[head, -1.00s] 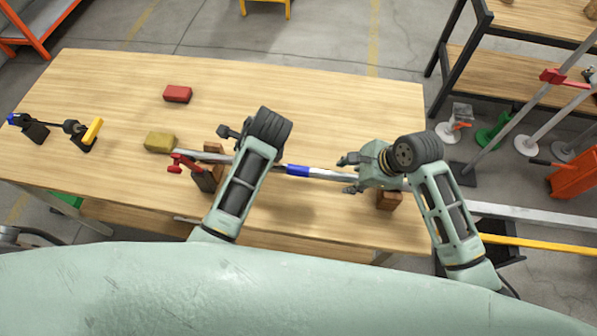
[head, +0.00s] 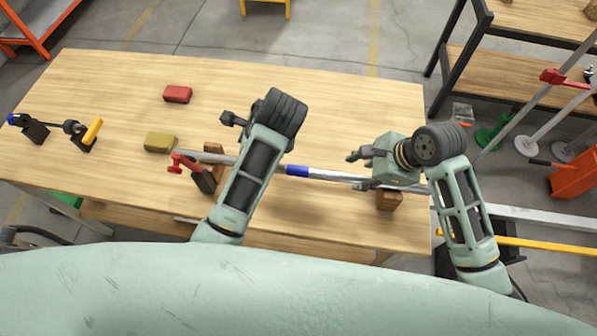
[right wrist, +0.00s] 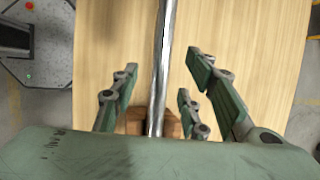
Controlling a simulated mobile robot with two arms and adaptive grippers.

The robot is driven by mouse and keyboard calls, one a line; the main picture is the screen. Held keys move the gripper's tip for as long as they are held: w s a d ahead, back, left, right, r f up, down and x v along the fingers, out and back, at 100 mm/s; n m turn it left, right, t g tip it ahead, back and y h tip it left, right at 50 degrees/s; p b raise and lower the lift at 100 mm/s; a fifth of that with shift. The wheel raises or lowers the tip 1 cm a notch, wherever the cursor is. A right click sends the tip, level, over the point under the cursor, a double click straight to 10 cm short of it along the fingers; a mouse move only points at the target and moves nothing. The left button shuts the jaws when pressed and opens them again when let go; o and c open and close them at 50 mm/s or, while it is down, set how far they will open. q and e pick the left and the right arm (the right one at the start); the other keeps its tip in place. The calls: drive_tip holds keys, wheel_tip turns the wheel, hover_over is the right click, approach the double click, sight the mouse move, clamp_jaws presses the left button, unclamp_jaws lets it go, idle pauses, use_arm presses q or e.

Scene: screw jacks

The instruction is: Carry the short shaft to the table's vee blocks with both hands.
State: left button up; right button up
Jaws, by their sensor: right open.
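The short shaft (head: 325,175) is a grey bar with a blue band. It lies across the table over two brown wooden vee blocks, one at left (head: 214,150) and one at right (head: 388,201). My right gripper (head: 358,170) is open at the shaft, left of the right block. In the right wrist view the shaft (right wrist: 163,65) runs between the spread fingers without touching them, and a wooden block (right wrist: 172,122) shows below it. My left gripper (head: 233,119) is raised above the table, apart from the shaft; its fingers are mostly hidden.
A black block with a red clamp handle (head: 184,163) stands by the left vee block. A yellow block (head: 159,142) and a red block (head: 178,94) lie on the table. Black stands with a dark rod (head: 54,124) are at far left.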

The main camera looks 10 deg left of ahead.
drive_tip(key=v, duration=0.7)
idle(0.4)
